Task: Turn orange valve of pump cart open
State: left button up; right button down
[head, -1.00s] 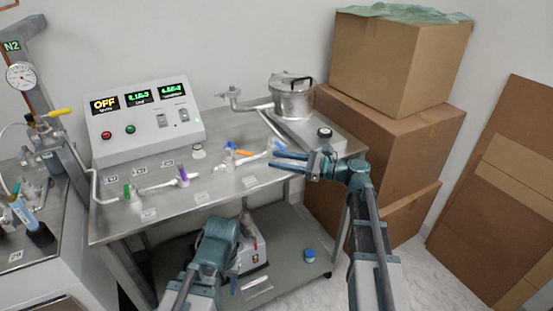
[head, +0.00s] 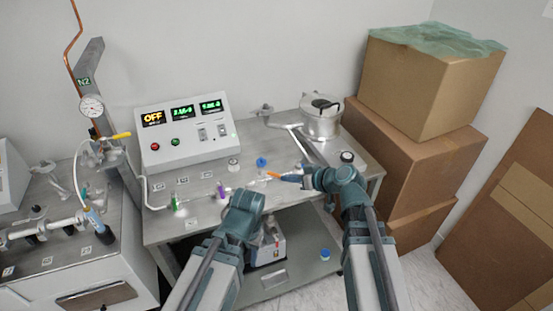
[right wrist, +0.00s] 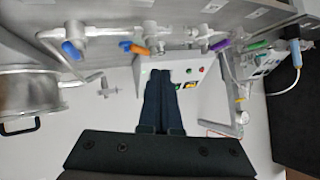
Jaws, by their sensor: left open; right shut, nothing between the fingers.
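The orange valve (head: 272,175) sits on the pump cart's (head: 160,228) pipe line. It also shows in the right wrist view (right wrist: 139,49). My right gripper (head: 285,178) is shut and empty, its fingertips close to the right of the orange handle in the head view. I cannot tell whether they touch it. In the right wrist view the shut fingers (right wrist: 160,75) point past the pipe line, and the orange valve shows left of and above them. My left gripper (head: 247,200) is over the cart's front edge; its fingers are mostly hidden, and nothing shows held.
A blue knob (head: 262,161) stands beside the orange valve. Purple (head: 221,190) and green (head: 175,202) valves lie to the left. The control box (head: 185,133) reads OFF. A metal pot (head: 321,122) stands at the back right. Cardboard boxes (head: 405,145) stand right of the cart.

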notch_tip(320, 180, up, 4)
jog(key=s+n+h+p, duration=0.2)
jog(key=n+p, duration=0.2)
jog(key=n, duration=0.3)
pick_arm(q)
notch_tip(320, 180, up, 6)
pick_arm(e)
jog(key=n+b, duration=0.3)
jog(key=b, duration=0.5)
send_near(271, 173)
jog(key=shift+t, duration=0.3)
jog(key=x, duration=0.5)
jog(key=shift+s+a+f, duration=0.1)
jog(key=shift+a, duration=0.4)
jog(key=shift+w+d+f+b, duration=0.2)
jog(key=shift+w+f+b, duration=0.05)
jog(key=shift+f+b, duration=0.1)
pick_arm(q)
notch_tip(271, 173, down, 9)
pick_arm(e)
jog(key=shift+r, duration=0.1)
jog(key=shift+w, duration=0.1)
jog(key=shift+w+d+n, duration=0.15)
jog(key=shift+d+n, duration=0.05)
jog(key=shift+n, duration=0.2)
